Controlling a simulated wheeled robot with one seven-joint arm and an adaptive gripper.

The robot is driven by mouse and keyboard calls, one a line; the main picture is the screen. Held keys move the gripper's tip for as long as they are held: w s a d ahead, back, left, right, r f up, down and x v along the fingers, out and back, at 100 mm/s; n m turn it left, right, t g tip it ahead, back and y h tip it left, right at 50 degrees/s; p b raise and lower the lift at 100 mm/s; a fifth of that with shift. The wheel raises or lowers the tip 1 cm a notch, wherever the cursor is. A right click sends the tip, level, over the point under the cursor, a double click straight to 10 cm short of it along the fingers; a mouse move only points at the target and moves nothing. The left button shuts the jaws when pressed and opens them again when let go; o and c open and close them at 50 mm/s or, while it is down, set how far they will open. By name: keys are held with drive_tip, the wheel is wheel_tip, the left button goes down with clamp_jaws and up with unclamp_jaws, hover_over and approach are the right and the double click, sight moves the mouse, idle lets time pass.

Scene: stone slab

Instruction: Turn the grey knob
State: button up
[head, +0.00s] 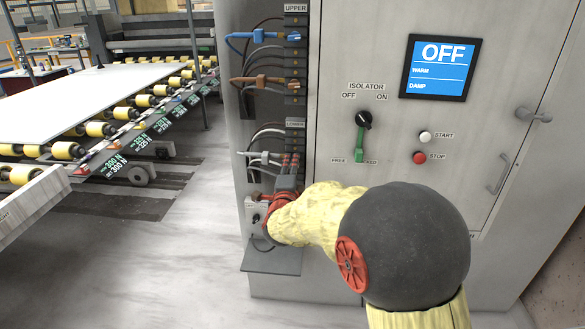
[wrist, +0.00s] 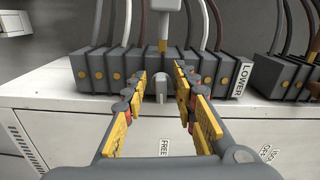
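A dark isolator knob (head: 364,119) with a light pointer is on the cabinet front, between OFF and ON labels; no knob there looks plainly grey. A green lever (head: 360,143) is just below it, beside a FREE label. My gripper (head: 289,168) is left of the knob, at the LOWER terminal row, partly hidden by my arm. In the wrist view my gripper (wrist: 160,80) is open, its yellow-padded fingers either side of a small light grey piece (wrist: 161,88), with gaps. A grey plug (wrist: 167,6) is beyond it. The isolator knob is outside the wrist view.
Blue (head: 262,36) and brown (head: 262,81) plugs with cables are at the UPPER terminals. START (head: 425,136) and STOP (head: 420,158) buttons are right of the isolator. A screen (head: 440,67) reads OFF. A roller conveyor (head: 110,118) is at left; floor between is clear.

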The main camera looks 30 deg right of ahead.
drive_tip(key=shift+w, duration=0.1)
drive_tip(key=shift+c, duration=1.1)
clamp_jaws()
